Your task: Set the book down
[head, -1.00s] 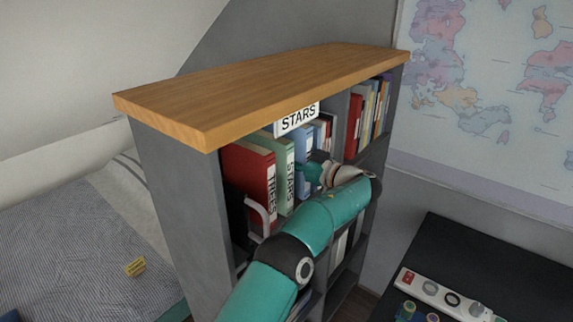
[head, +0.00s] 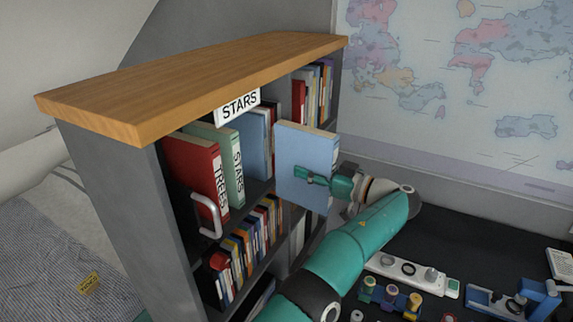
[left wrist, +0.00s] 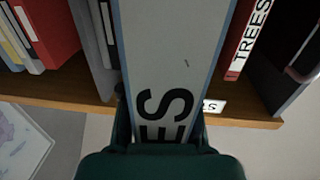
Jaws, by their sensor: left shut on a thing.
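My left gripper (head: 318,180) is shut on a light blue book (head: 303,147), held upright in front of the bookshelf's right part, clear of the row. In the left wrist view the held book's pale spine (left wrist: 172,50) stands between the fingers, with the letters "ES" readable; the rest of its title is hidden. A red book marked TREES (head: 202,172) and a green book marked STARS (head: 228,160) stand on the upper shelf, with another blue book (head: 254,145) to their right. My right gripper is not in view.
The bookshelf has a wooden top (head: 180,85) and a STARS sign (head: 239,104). Right of my arm, a dark desk (head: 455,243) carries a power strip (head: 412,270) and small items. A bed lies at left.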

